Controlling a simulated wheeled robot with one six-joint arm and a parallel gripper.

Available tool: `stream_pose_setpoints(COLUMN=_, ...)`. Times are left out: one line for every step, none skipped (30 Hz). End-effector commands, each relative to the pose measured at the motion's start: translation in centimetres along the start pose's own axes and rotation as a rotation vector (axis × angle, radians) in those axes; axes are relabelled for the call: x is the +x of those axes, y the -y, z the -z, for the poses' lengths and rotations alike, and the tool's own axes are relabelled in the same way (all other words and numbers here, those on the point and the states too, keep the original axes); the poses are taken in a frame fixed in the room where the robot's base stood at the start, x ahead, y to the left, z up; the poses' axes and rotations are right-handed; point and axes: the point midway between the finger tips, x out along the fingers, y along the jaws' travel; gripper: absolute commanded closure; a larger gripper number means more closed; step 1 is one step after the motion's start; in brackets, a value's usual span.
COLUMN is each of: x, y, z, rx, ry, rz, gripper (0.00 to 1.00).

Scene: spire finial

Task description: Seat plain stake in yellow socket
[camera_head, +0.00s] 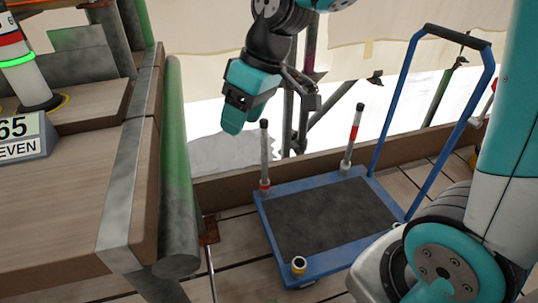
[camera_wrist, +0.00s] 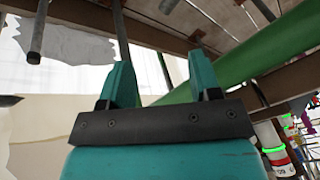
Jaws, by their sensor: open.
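A plain grey stake (camera_head: 264,142) with a dark top stands upright at the far left corner of the blue trolley, its foot in a red-banded socket (camera_head: 264,184).
A second stake (camera_head: 354,130) with a red band stands at the trolley's far right. The blue trolley (camera_head: 278,240) has a dark mat and a tall handle (camera_head: 403,90). A wooden platform (camera_head: 70,215) with a lit post and sign is at left. Scaffold poles stand behind.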

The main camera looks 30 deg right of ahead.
Motion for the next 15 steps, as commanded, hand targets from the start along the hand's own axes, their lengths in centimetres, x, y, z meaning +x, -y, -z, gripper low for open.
stream_pose_setpoints(x=-0.6, y=-4.0, z=2.3, rx=0.015, ry=-0.013, rz=-0.022, gripper=0.43)
stream_pose_setpoints(x=-0.5, y=-6.5, z=3.4, rx=0.015, ry=-0.024, rz=-0.039, gripper=0.43)
stream_pose_setpoints(x=-0.3, y=-9.7, z=4.5, rx=0.013, ry=-0.036, rz=-0.059, gripper=0.43)
stream_pose_setpoints(x=-0.2, y=-12.1, z=5.2, rx=0.011, ry=-0.045, rz=-0.075, gripper=0.43)
stream_pose_setpoints(x=0.0, y=-14.4, z=5.7, rx=0.009, ry=-0.054, rz=-0.091, gripper=0.43)
stream_pose_setpoints(x=0.4, y=-17.4, z=6.1, rx=0.006, ry=-0.062, rz=-0.111, gripper=0.43)
stream_pose_setpoints(x=0.7, y=-19.6, z=6.3, rx=0.004, ry=-0.067, rz=-0.125, gripper=0.43)
stream_pose_setpoints(x=0.9, y=-21.5, z=6.3, rx=0.001, ry=-0.073, rz=-0.140, gripper=0.43)
stream_pose_setpoints(x=1.3, y=-23.9, z=6.3, rx=-0.003, ry=-0.078, rz=-0.156, gripper=0.43)
stream_pose_setpoints(x=1.6, y=-25.5, z=6.1, rx=-0.005, ry=-0.081, rz=-0.167, gripper=0.43)
stream_pose_setpoints(x=1.9, y=-26.9, z=6.0, rx=-0.008, ry=-0.083, rz=-0.177, gripper=0.43)
stream_pose_setpoints(x=2.2, y=-28.5, z=5.8, rx=-0.012, ry=-0.086, rz=-0.190, gripper=0.43)
stream_pose_setpoints(x=2.5, y=-29.5, z=5.6, rx=-0.012, ry=-0.088, rz=-0.198, gripper=0.43)
stream_pose_setpoints(x=2.6, y=-30.3, z=5.4, rx=-0.015, ry=-0.089, rz=-0.204, gripper=0.43)
stream_pose_setpoints(x=2.9, y=-31.1, z=5.2, rx=-0.018, ry=-0.090, rz=-0.212, gripper=0.43)
